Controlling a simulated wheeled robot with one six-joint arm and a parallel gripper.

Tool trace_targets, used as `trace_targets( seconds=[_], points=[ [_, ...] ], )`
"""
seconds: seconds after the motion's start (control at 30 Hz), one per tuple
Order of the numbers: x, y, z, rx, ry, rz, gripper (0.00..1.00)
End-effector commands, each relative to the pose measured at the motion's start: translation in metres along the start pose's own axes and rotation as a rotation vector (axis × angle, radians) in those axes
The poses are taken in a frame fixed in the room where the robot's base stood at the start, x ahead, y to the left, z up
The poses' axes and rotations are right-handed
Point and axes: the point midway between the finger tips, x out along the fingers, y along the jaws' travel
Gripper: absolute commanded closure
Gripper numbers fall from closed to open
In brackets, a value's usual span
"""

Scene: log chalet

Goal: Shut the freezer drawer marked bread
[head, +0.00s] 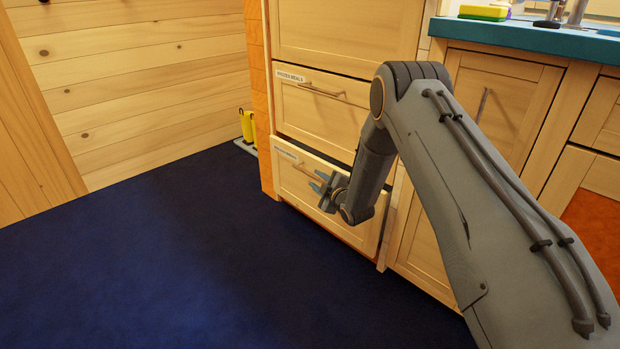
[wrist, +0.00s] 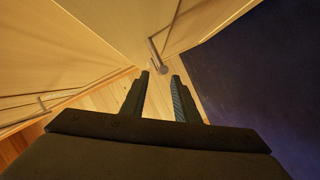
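The lowest drawer (head: 352,228) of the pale wood freezer front stands slightly out, with a dark gap along its top edge. Its label (head: 287,154) is too small to read. Its bar handle is partly behind my gripper (head: 322,189) in the head view. My gripper is in front of this drawer, fingers apart and nothing between them. In the wrist view, my gripper (wrist: 160,76) points toward the end of a bar handle (wrist: 158,58), which shows just beyond the fingertips. I cannot tell whether they touch.
A drawer above (head: 320,110) has a label reading frozen meals. Cabinets (head: 502,92) with a teal counter (head: 535,38) stand to the right. A yellow object (head: 247,126) stands by the plank wall. Dark blue carpet (head: 160,260) lies clear in front and left.

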Motion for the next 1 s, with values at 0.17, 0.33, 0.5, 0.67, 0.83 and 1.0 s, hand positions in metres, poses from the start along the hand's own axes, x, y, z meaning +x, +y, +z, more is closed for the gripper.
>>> trace_targets(
  seconds=[0.17,0.33,0.5,0.67,0.83,1.0],
  points=[
    [0.030,-0.002,0.001,0.001,0.002,0.001,0.72],
    [0.052,-0.002,0.001,0.001,0.000,-0.001,0.72],
    [0.061,-0.002,0.000,0.002,-0.001,-0.002,0.72],
    [0.062,-0.001,0.000,0.003,-0.002,-0.002,0.72],
    [0.062,-0.001,0.000,0.003,-0.001,-0.002,0.82],
    [0.062,-0.001,0.000,0.002,-0.002,-0.001,1.00]
  ],
)
